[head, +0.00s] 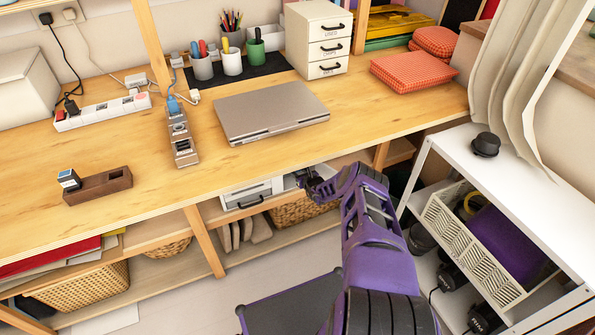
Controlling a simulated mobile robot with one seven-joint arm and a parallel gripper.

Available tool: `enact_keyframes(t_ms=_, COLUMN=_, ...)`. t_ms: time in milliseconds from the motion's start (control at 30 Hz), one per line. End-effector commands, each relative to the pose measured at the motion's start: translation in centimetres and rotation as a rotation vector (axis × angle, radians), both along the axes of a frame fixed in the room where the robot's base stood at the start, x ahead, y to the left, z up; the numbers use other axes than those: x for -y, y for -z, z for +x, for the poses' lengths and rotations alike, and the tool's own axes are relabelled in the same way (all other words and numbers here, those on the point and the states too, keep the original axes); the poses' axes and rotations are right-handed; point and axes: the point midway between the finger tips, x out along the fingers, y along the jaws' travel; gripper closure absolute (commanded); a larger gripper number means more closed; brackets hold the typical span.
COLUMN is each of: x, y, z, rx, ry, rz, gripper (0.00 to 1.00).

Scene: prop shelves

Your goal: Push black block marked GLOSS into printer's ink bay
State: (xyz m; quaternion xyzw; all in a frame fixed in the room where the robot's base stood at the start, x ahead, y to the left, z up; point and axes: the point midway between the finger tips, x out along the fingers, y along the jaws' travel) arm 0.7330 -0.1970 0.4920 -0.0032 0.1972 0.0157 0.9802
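My purple arm reaches to the low shelf under the desk, and my gripper (308,179) is at the right end of a white and grey printer (250,192). The fingers are small, dark and partly covered by my wrist, so I cannot tell whether they are open or shut. The ink bay is not clearly visible; the desk edge and my gripper cover that part. I cannot make out a block marked GLOSS at the gripper. A small black block (69,181) with a blue and white top stands at a brown wooden holder (105,187) on the desk; its marking is unreadable.
The wooden desk (330,140) overhangs the printer's shelf. A desk leg (203,240) stands left of the printer and a wicker basket (295,212) sits below it. A closed laptop (270,112) lies above. A white metal shelf unit (540,200) stands close on the right.

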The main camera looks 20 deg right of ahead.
Motion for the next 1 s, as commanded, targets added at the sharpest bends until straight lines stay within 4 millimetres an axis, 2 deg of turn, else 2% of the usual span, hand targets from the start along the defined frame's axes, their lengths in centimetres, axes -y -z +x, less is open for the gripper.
enact_keyframes(t_ms=133, x=0.02, y=-0.47, z=0.37, rx=0.009, ry=0.001, rz=-0.001, gripper=1.00)
enact_keyframes(t_ms=167, x=0.02, y=-0.49, z=0.38, rx=0.010, ry=0.001, rz=-0.001, gripper=0.52)
enact_keyframes(t_ms=333, x=0.02, y=-0.37, z=0.29, rx=0.007, ry=0.001, rz=-0.001, gripper=0.21)
enact_keyframes(t_ms=567, x=0.00, y=-0.21, z=0.17, rx=0.004, ry=0.000, rz=-0.001, gripper=0.19)
enact_keyframes(t_ms=667, x=0.01, y=-0.19, z=0.14, rx=0.004, ry=0.000, rz=-0.001, gripper=0.01)
enact_keyframes(t_ms=1000, x=0.01, y=-0.17, z=0.12, rx=0.003, ry=0.000, rz=-0.001, gripper=0.00)
